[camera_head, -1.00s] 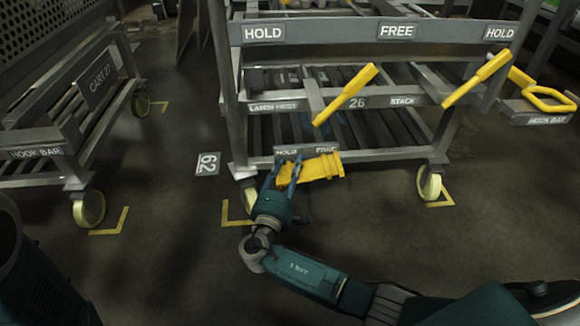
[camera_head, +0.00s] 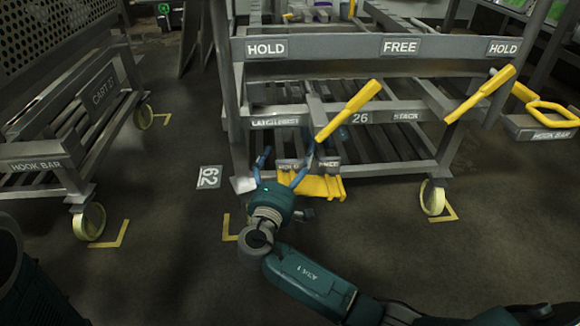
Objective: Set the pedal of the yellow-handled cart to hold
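The cart numbered 26 stands ahead, with a grey frame (camera_head: 345,47) and yellow lever handles (camera_head: 348,108) (camera_head: 482,92). Its wide yellow pedal (camera_head: 322,188) sits low at the front left, just under small plates reading HOLD on the left and FREE on the right. My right gripper (camera_head: 283,163) is open, its two blue fingers spread apart. It is at the pedal's left end, and its body hides that end. One finger rises left of the HOLD plate, the other between the plates. I cannot tell whether it touches the pedal. My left gripper is not in view.
Cart 27 (camera_head: 102,90) with a hook bar stands at the left. A floor plate reading 62 (camera_head: 209,177) and yellow corner marks (camera_head: 122,236) lie between the carts. A yellow loop handle (camera_head: 548,110) is at the right. The floor in front is clear.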

